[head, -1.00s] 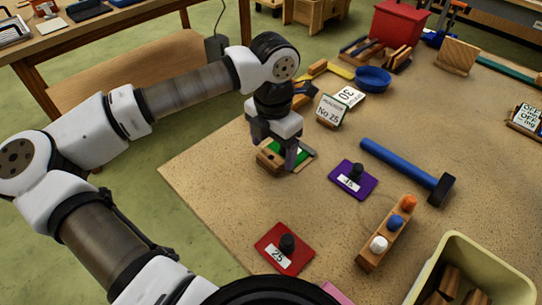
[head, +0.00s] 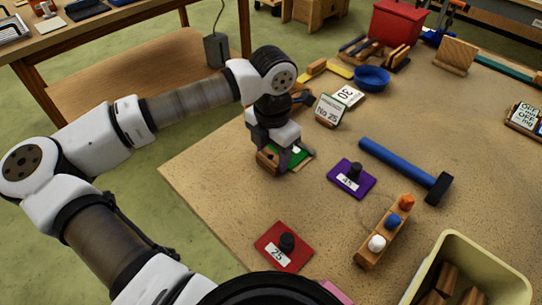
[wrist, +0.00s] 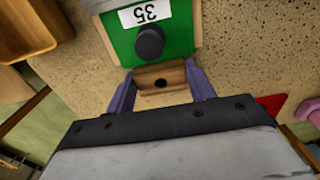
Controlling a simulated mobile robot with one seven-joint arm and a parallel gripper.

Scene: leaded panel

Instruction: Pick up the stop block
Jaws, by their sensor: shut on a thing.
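The stop block is a small wooden block with a dark round hole (wrist: 158,79), lying between my two fingers in the wrist view. My gripper (wrist: 160,90) is shut on it, with a finger against each end. In the head view my gripper (head: 275,160) is low at the table's left edge, and part of the block (head: 264,158) shows beside the fingers. A green plate (wrist: 181,40) with a black knob and the label 35 lies just beyond the block. My gripper partly hides this plate in the head view.
A purple plate (head: 340,182) and a red plate (head: 273,252), each with a black knob, lie nearby. A blue-handled hammer (head: 400,166), a wooden rack of coloured pegs (head: 372,252) and a cream bin (head: 453,247) are to the right. The table's left edge is close.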

